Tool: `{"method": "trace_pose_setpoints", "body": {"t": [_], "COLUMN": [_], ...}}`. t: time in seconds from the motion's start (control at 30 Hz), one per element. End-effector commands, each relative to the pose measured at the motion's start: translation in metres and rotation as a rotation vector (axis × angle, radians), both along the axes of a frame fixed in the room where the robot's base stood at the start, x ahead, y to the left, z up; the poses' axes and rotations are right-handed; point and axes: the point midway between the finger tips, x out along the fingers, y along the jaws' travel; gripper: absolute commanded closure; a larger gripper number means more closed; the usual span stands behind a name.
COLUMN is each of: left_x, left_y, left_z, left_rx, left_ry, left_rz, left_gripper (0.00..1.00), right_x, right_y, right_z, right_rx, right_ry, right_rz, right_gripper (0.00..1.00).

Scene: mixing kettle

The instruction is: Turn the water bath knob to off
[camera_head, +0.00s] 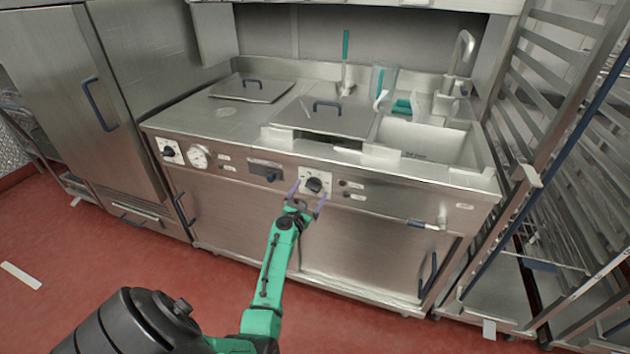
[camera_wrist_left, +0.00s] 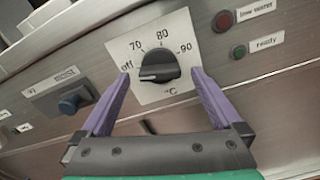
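The water bath knob (camera_head: 314,185) is a black dial on a white plate on the front panel of the steel counter. In the left wrist view the knob (camera_wrist_left: 159,67) has marks "off", 70, 80, 90 and °C around it, and its pointer line is toward the left, near "off". My left gripper (camera_head: 307,197) is in front of the knob, its purple fingers apart on either side of it. In the left wrist view the gripper (camera_wrist_left: 160,88) is open, with gaps between fingers and knob. My right gripper is not in view.
A red light (camera_wrist_left: 223,20) and a green light (camera_wrist_left: 239,51) sit right of the knob, and a blue knob (camera_wrist_left: 70,104) sits left. Another dial (camera_head: 168,151) and a gauge (camera_head: 199,157) are further left. A rack (camera_head: 560,130) stands at the right.

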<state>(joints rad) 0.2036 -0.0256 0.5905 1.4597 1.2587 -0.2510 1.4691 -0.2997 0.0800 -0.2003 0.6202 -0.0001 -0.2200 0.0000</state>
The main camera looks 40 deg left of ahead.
Motion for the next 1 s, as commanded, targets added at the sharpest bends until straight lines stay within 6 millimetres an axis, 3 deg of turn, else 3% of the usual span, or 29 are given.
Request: {"method": "trace_pose_setpoints", "body": {"t": [0.27, 0.73, 1.0], "left_x": [-0.004, -0.065, -0.066], "left_y": [-0.001, -0.023, -0.023], "left_z": [0.0, 0.0, 0.0], "left_rx": [0.005, 0.007, 0.007], "left_ry": [0.002, 0.004, 0.001], "left_rz": [0.0, 0.0, 0.0], "left_gripper": [0.02, 0.02, 0.02], "right_x": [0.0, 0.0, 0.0], "right_y": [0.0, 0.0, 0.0], "right_z": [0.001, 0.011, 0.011], "right_rx": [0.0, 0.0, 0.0], "right_ry": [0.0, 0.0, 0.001], "right_rz": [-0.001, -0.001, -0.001], "right_gripper": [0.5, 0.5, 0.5]}}
